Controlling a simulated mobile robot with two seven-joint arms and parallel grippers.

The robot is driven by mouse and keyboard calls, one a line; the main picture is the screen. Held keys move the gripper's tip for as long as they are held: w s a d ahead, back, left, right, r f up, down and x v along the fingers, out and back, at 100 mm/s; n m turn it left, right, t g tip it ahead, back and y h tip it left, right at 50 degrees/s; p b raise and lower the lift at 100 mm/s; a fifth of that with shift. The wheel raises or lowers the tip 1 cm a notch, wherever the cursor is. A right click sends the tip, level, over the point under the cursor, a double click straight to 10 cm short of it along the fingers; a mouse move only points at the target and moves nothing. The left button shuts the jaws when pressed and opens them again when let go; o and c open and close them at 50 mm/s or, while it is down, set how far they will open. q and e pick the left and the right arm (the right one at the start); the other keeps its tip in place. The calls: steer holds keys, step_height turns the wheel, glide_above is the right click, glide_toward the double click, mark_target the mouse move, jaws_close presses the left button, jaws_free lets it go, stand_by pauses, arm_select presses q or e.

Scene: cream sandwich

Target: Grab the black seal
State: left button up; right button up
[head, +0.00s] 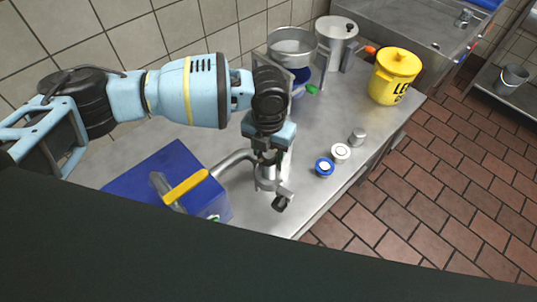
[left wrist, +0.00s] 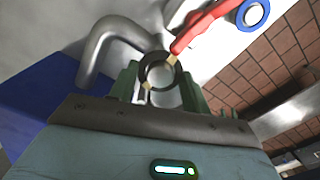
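The black seal is a dark ring (left wrist: 160,87) with small tan marks, seen in the left wrist view. It lies between the two green fingers of my left gripper (left wrist: 163,88). The fingers stand apart on either side of it; I cannot tell whether they press on it. In the head view my left gripper (head: 268,157) points down over a metal fitting (head: 266,182) on the table, and the seal cannot be made out there. My right gripper is in neither view.
A bent metal pipe (left wrist: 97,50) and a red handle (left wrist: 200,27) are close to the fingers. A blue box (head: 140,180) with a yellow-handled tool (head: 187,187) is at left. A yellow pot (head: 394,78) stands behind.

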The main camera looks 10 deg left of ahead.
arm_select(q)
steer(key=c, duration=0.3)
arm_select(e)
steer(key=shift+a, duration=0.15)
arm_select(q)
steer(key=shift+r, duration=0.1)
steer(key=shift+c, duration=0.2)
steer(key=shift+r, duration=0.4)
steer(key=r, duration=0.3)
steer(key=shift+s+d+r, duration=0.1)
steer(key=shift+s+d, duration=0.05)
steer(key=shift+d, duration=0.15)
steer(key=s+d+r+b, duration=0.1)
steer(key=s+d, duration=0.7)
steer(key=d, duration=0.4)
steer(key=shift+s+d+r, duration=0.2)
steer(key=shift+s+d, duration=0.1)
steer(key=shift+d, duration=0.05)
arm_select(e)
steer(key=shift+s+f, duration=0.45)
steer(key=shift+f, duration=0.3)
